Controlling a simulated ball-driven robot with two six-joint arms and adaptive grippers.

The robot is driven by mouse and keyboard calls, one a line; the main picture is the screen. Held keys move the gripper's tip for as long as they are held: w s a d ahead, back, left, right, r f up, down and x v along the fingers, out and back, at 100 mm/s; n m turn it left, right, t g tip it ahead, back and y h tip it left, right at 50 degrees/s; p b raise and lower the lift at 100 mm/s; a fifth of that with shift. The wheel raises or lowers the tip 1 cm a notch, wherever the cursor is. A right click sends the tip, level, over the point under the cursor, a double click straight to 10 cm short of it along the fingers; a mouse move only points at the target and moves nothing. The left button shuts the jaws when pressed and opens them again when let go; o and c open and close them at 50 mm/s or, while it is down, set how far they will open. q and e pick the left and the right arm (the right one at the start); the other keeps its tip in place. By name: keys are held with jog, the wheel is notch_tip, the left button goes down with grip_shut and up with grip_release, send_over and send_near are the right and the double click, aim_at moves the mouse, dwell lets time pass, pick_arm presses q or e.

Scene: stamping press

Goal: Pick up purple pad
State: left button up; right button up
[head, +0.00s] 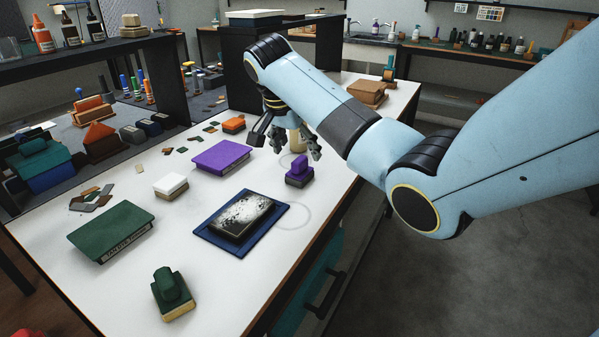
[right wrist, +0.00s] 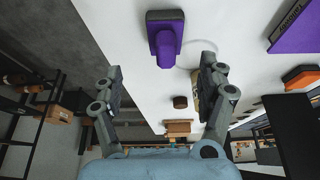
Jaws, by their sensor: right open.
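The purple pad (head: 221,157) is a flat purple box lying on the white table, left of my right gripper. Part of it shows at the upper right of the right wrist view (right wrist: 297,27), with lettering on its side. My right gripper (head: 287,143) is open and empty above the table, beyond the purple stamp and apart from the pad. In the right wrist view, its spread fingers (right wrist: 162,72) have nothing between them. My left gripper is in neither view.
A purple stamp (head: 299,172) stands near the gripper and shows in the wrist view (right wrist: 165,37). A blue tray (head: 273,230), green box (head: 112,231) and green stamp (head: 172,294) are nearer.

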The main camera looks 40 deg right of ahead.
aim_at(301, 156)
jog(key=x, duration=0.7)
jog(key=shift+w+a+f, duration=0.15)
jog(key=shift+w+f, duration=0.2)
jog(key=shift+w, duration=0.05)
jog(key=c, duration=1.2)
jog(key=shift+c, duration=0.2)
jog(key=shift+r, duration=0.1)
notch_tip(301, 156, up, 4)
jog(key=shift+r, duration=0.15)
jog(key=s+d+r, duration=0.6)
jog(key=s+d, duration=0.1)
jog(key=s, duration=0.1)
jog(key=shift+s+d+r, duration=0.3)
jog(key=shift+s+d, duration=0.05)
jog(key=shift+s, duration=0.05)
